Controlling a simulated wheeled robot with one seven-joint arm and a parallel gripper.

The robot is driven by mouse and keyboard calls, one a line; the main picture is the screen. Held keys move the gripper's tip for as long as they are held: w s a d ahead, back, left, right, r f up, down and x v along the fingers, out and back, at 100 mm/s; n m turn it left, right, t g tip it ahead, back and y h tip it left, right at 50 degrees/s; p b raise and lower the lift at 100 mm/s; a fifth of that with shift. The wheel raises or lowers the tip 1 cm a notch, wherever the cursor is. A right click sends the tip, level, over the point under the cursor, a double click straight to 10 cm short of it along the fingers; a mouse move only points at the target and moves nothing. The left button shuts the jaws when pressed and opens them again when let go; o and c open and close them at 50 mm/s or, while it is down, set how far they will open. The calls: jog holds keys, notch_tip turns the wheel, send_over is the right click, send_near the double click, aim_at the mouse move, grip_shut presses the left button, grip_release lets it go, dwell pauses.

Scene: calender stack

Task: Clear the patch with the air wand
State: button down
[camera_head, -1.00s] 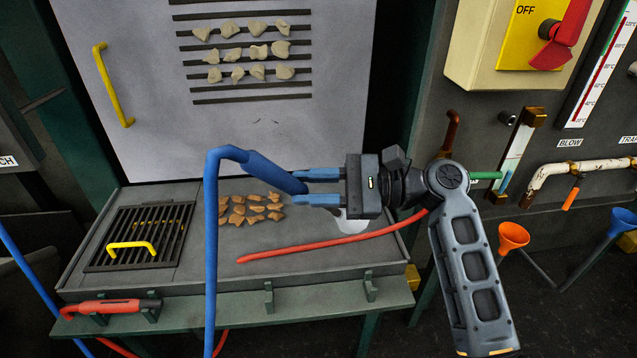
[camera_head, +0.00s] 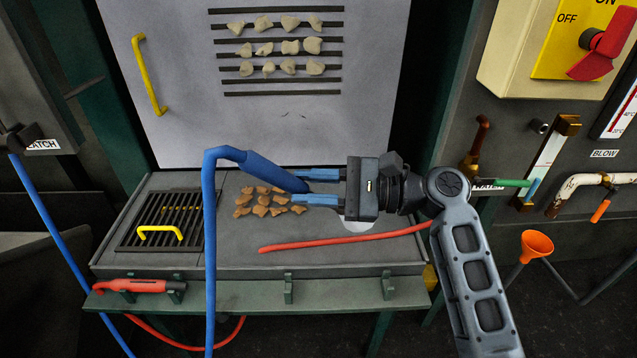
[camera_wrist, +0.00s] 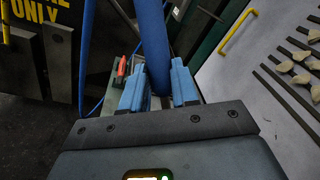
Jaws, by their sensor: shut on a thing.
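My gripper (camera_head: 318,187) is shut on a blue wand (camera_head: 272,172), whose bent upper end leads into a blue hose (camera_head: 209,265) hanging past the table's front. The wand also shows between the blue fingers in the wrist view (camera_wrist: 153,45). It slants down to the right into the jaws, above the table (camera_head: 330,262). A patch of several brown chips (camera_head: 262,202) lies on the table just below and left of the fingers. Whether the wand touches the table is hidden. A pale spot (camera_head: 358,228) shows partly behind my gripper.
A red strip (camera_head: 340,241) lies along the table. A slotted grate with a yellow handle (camera_head: 160,233) is at left; a red-handled tool (camera_head: 135,286) rests on the front rail. Pale chips (camera_head: 290,46) sit on the upright panel's slats. An orange funnel (camera_head: 537,244) stands at right.

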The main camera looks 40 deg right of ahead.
jog(key=p+x, duration=0.2)
jog(key=x, duration=0.5)
jog(key=shift+s+a, duration=0.2)
jog(key=shift+a, duration=0.3)
dwell(0.7)
jog(key=shift+a+r+p, duration=0.1)
jog(key=shift+p, duration=0.2)
